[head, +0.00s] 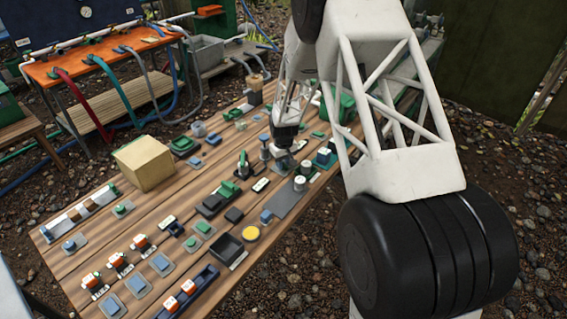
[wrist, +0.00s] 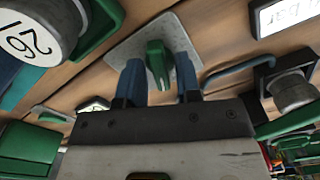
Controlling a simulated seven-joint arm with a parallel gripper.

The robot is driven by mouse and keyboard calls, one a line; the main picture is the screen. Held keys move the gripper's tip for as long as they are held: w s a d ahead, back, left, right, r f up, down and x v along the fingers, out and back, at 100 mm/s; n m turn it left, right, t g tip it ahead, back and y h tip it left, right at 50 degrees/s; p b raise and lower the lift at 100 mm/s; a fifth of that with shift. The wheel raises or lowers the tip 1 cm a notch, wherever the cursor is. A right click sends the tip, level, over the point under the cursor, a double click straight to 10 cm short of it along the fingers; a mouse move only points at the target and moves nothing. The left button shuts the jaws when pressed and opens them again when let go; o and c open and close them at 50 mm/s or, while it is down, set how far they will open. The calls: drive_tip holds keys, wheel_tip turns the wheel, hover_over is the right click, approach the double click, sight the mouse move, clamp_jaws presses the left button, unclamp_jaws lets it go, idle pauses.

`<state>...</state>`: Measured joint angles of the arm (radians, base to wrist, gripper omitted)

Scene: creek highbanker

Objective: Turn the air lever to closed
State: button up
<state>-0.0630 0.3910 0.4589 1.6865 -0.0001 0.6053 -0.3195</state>
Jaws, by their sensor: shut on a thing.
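A green lever (wrist: 157,62) stands on a grey plate (wrist: 182,38) in the wrist view. I take it to be the air lever, but I see no readable label on it. My gripper (wrist: 158,85) has its two blue fingers on either side of the lever and is shut on it. In the head view my gripper (head: 283,147) is low over the far right part of the wooden table. The lever itself is hidden there behind my gripper.
A round white-topped part marked 26 (wrist: 30,32) is close at left in the wrist view. A dark round knob (wrist: 292,90) is at right. The table (head: 85,262) holds several controls and a cardboard box (head: 145,163).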

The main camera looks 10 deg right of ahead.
drive_tip(key=n, duration=0.4)
drive_tip(key=shift+n, duration=0.3)
drive_tip(key=o, duration=0.4)
drive_tip(key=shift+o, duration=0.2)
drive_tip(key=shift+r, duration=0.15)
drive_tip(key=shift+r, duration=3.35)
